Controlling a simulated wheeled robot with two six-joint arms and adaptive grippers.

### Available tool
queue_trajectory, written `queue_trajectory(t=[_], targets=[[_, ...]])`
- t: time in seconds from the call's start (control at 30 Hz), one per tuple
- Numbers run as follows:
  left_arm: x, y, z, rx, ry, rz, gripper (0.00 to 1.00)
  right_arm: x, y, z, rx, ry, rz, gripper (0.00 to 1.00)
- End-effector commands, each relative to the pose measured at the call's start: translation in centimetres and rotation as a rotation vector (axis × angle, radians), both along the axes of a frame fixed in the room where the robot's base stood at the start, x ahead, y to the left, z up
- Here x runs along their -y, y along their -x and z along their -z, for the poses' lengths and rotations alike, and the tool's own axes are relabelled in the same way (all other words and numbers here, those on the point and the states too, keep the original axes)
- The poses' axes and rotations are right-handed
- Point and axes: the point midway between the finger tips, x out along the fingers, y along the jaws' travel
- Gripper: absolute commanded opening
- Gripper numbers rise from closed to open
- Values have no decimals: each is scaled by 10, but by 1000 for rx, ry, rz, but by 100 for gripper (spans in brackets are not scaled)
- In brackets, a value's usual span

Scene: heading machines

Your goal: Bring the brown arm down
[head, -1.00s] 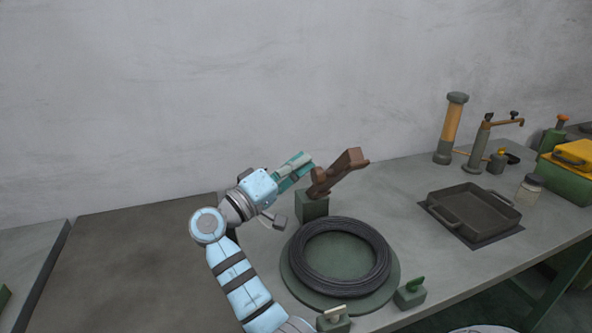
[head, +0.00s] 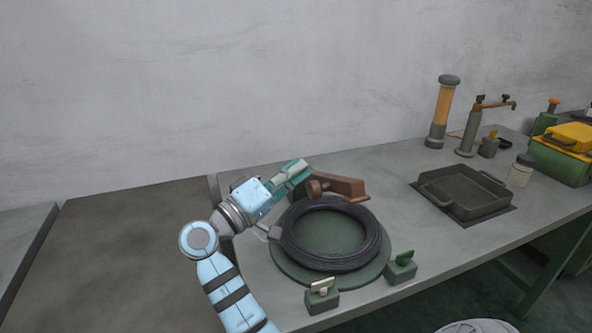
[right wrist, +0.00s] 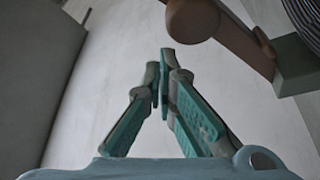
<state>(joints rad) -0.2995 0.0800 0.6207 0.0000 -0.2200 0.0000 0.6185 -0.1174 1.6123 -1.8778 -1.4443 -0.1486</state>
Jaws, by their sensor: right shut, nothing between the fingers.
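The brown arm (head: 342,187) lies nearly level along the back edge of the dark wire coil (head: 372,236) in the head view. I cannot tell whether it touches the coil. It also shows in the right wrist view (right wrist: 238,36), its rounded end nearest the camera, with a green block (right wrist: 300,66) by its other end. My right gripper (head: 305,167) is shut and empty, just above and left of the arm's rounded end. In the right wrist view its fingertips (right wrist: 167,55) meet, with a gap to the brown arm. My left gripper is out of view.
The coil rests on a round green plate (head: 290,272). Two small green blocks with handles (head: 322,300) (head: 401,270) stand in front. A dark tray (head: 465,190), an orange cylinder (head: 443,115) and a jar (head: 520,172) stand to the right.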

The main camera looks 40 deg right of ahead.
Motion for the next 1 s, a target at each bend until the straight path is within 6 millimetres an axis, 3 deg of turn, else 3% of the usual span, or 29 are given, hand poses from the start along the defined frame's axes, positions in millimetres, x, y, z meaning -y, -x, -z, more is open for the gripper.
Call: queue_trajectory(t=[0.27, 0.47, 0.73, 1.0], targets=[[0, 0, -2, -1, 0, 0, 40, 1, -1, -5, 0, 0, 2, 0], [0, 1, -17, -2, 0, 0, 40, 6, -11, -35, 1, 1, 6, 0], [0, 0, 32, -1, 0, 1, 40, -50, -22, -3, -1, -4, 5, 0], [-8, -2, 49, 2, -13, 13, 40, -81, -26, 5, 0, -1, 9, 0]])
